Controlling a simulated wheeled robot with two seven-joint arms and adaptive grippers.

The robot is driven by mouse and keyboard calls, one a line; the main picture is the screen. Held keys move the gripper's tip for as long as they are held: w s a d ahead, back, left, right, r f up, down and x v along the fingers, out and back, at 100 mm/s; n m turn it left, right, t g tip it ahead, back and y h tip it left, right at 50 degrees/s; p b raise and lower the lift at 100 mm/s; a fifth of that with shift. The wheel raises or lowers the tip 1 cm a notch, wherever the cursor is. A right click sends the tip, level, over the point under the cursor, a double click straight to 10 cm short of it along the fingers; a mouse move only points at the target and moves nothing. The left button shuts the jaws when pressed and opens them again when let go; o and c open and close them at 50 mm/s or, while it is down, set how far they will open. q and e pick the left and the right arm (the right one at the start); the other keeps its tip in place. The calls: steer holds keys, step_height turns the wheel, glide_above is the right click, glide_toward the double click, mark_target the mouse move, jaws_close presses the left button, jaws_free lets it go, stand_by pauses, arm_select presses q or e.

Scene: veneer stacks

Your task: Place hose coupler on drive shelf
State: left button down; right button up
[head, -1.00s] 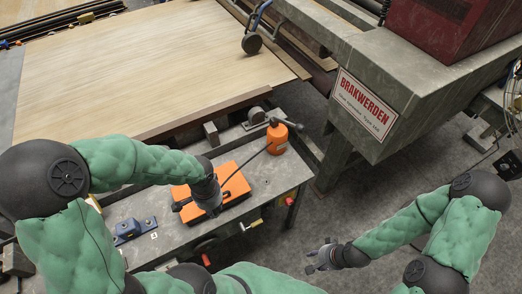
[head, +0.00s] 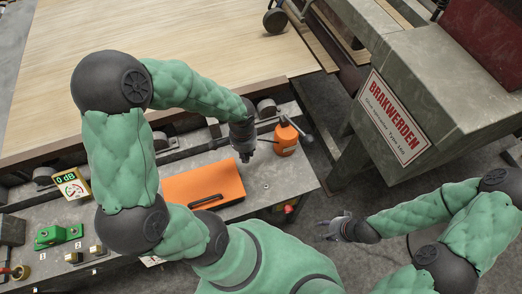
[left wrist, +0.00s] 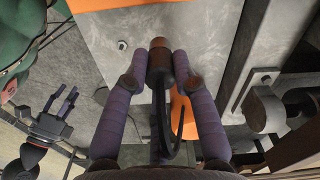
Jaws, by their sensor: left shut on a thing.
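My left gripper (head: 245,157) is above the grey metal shelf (head: 262,187), between the orange case (head: 205,184) and the orange can (head: 286,140). In the left wrist view its two purple fingers (left wrist: 160,62) are shut on a dark, round-ended coupler (left wrist: 159,70). A black hose curves back from beside it towards the wrist. In the head view the coupler is mostly hidden by the gripper. I cannot tell whether it touches the shelf. My right gripper (head: 328,227) is empty, low over the floor, its fingers apart; it also shows in the left wrist view (left wrist: 62,103).
A veneer sheet (head: 170,60) lies behind. The BRAKWERDEN machine (head: 400,90) stands at the right.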

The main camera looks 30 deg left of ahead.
arm_select(q)
steer(key=w+f+b, duration=0.1)
steer(key=w+f, duration=0.3)
steer(key=w, duration=0.1)
steer(key=w+d+f+b, duration=0.1)
steer(key=w+f, duration=0.1)
steer(key=shift+w+f+b, duration=0.25)
steer(key=shift+f+b, duration=0.1)
steer(key=shift+f, duration=0.05)
steer(key=f, duration=0.1)
steer(key=f+b, duration=0.1)
steer(key=f, duration=0.1)
steer(key=shift+w+f, duration=0.3)
steer(key=shift+f, duration=0.05)
steer(key=shift+r, duration=0.1)
steer(key=shift+f+b, duration=0.2)
steer(key=shift+b, duration=0.1)
steer(key=c, duration=1)
jaws_free()
steer(key=shift+r, duration=0.1)
